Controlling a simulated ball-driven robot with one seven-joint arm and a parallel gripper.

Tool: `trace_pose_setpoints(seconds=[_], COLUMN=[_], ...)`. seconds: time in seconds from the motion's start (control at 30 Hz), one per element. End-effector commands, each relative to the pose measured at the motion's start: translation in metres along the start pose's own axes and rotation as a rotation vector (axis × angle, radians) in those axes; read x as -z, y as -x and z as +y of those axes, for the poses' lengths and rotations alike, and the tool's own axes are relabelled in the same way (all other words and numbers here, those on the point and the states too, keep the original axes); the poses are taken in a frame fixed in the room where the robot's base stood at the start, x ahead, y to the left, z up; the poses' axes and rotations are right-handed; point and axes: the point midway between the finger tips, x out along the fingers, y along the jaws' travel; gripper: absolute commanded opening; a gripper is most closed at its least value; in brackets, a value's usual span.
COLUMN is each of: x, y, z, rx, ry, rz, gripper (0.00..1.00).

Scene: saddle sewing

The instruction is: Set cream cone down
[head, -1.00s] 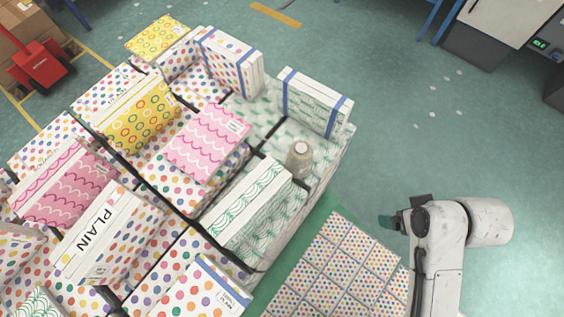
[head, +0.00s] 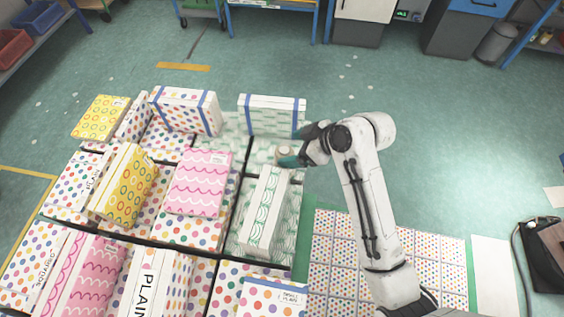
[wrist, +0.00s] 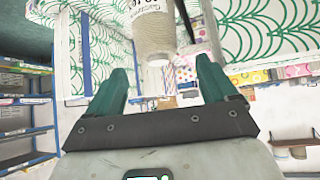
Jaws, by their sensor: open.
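The cream cone (head: 284,153) stands on a green-and-white patterned box top, among the stacked boxes in the head view. In the wrist view the cone (wrist: 153,38) shows at the top centre, with dark lettering on its side. The cone lies beyond the fingertips there. I cannot tell whether a finger touches it.
A white box with blue bands (head: 272,117) stands just behind the cone. A green-patterned box (head: 263,212) stands in front of it. A pink box (head: 200,182) lies to the left. Low dotted boxes (head: 335,255) lie at front right. Open floor (head: 450,150) is to the right.

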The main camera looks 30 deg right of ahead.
Motion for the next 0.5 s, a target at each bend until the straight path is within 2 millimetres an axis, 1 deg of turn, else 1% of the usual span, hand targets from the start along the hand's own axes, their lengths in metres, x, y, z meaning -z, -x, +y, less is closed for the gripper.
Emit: trace_pose_setpoints(seconds=[0.03,0.27,0.5], x=[0.0,0.0,-0.003], y=[-0.005,-0.02,-0.052], z=[-0.001,0.0,0.001], rx=[0.002,0.001,0.001], ry=[0.001,-0.001,-0.002], rz=[-0.001,-0.002,-0.001], gripper=[0.85,0.85,0.85])
